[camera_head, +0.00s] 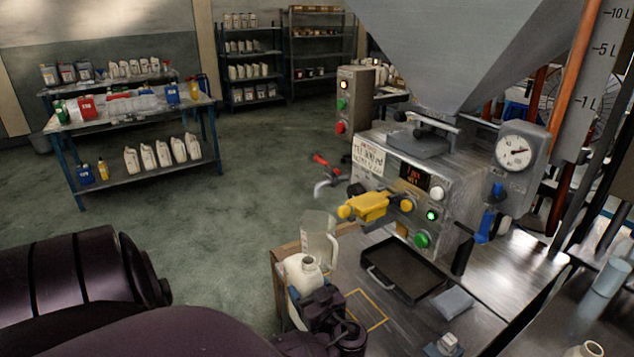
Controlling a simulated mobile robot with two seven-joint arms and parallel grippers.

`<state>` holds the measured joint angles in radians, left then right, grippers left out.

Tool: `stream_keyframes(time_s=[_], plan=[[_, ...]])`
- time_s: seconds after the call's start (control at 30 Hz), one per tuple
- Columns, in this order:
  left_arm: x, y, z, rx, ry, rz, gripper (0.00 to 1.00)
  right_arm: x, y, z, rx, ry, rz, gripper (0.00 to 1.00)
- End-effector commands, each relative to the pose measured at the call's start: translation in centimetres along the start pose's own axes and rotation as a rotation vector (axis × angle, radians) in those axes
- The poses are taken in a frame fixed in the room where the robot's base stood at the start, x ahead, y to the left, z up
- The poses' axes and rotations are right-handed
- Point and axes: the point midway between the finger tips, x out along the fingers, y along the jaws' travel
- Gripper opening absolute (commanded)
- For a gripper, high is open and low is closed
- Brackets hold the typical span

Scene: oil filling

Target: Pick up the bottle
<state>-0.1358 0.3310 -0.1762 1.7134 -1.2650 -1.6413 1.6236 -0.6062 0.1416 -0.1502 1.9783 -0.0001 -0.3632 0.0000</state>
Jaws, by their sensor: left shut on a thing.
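A white bottle (303,270) with an open round neck stands upright near the left edge of the metal bench (345,275). My left gripper (318,303) is shut on the bottle from the near side. The gripper hides much of the bottle's lower part, so I cannot tell if its base touches the bench. My right gripper is not in view.
A clear jug (319,240) stands just behind the bottle. The filling machine (400,185) with its yellow nozzle (368,206) is behind to the right. A black tray (402,268) and a yellow outlined square (367,310) lie on the bench. A bottle table (135,112) stands far left.

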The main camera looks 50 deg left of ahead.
Motion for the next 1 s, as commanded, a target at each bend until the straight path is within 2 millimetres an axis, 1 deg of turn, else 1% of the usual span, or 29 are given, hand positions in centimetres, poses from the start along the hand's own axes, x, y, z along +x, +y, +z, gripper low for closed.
stream_keyframes(time_s=[0.2, 0.4, 0.6, 1.0], plan=[[0.0, -1.4, -0.1, -0.003, 0.003, 0.000, 0.00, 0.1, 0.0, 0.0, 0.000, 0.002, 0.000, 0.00], [0.0, -2.2, -0.1, -0.003, 0.003, 0.000, 0.00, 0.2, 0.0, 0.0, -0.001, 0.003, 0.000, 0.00], [0.0, -2.6, -0.2, -0.004, 0.004, 0.000, 0.00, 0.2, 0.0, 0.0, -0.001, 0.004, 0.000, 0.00], [0.0, -2.7, -0.2, -0.004, 0.004, 0.000, 0.00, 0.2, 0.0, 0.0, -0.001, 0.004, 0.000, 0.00]])
